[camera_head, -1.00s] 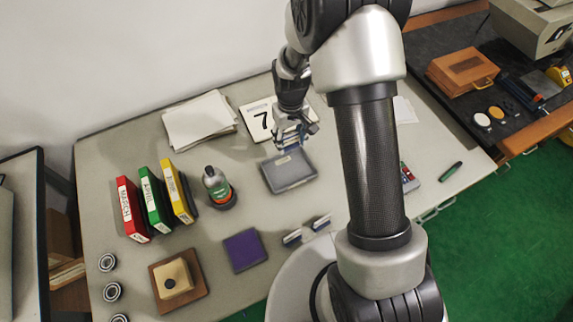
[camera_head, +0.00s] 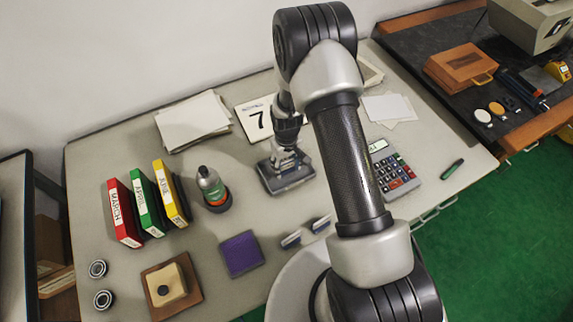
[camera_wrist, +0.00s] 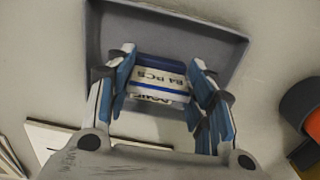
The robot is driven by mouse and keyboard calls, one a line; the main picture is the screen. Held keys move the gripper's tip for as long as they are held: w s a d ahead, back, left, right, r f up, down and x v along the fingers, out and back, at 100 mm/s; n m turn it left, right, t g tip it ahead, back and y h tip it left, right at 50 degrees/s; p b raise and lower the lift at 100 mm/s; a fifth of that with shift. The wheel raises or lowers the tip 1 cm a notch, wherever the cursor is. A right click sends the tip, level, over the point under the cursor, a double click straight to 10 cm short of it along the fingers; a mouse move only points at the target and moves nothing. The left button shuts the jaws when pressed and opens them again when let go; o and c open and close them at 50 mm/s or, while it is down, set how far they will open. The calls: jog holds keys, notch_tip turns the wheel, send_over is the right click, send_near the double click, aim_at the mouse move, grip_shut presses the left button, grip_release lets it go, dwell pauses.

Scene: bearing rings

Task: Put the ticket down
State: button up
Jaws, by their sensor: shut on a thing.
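The ticket (camera_wrist: 160,78) is a white card with blue bands and printed text, seen in the wrist view between my fingers. My gripper (camera_wrist: 160,90) is shut on it. A shallow grey tray (camera_wrist: 222,32) lies behind the ticket in the wrist view, and the ticket is within its outline. In the head view my gripper (camera_head: 287,164) is low over the same tray (camera_head: 290,184), which my fingers partly cover. I cannot tell whether the ticket touches the tray floor. The ticket itself is too small to make out in the head view.
A bottle (camera_head: 211,186) stands left of the tray, with red, green and yellow binders (camera_head: 172,192) beyond it. A calendar card (camera_head: 254,121) and papers (camera_head: 192,120) lie behind. A calculator (camera_head: 396,168) is to the right, a purple pad (camera_head: 242,253) in front.

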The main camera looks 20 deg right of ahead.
jog(key=shift+r, duration=0.1)
jog(key=shift+f, duration=0.2)
jog(key=o, duration=1.4)
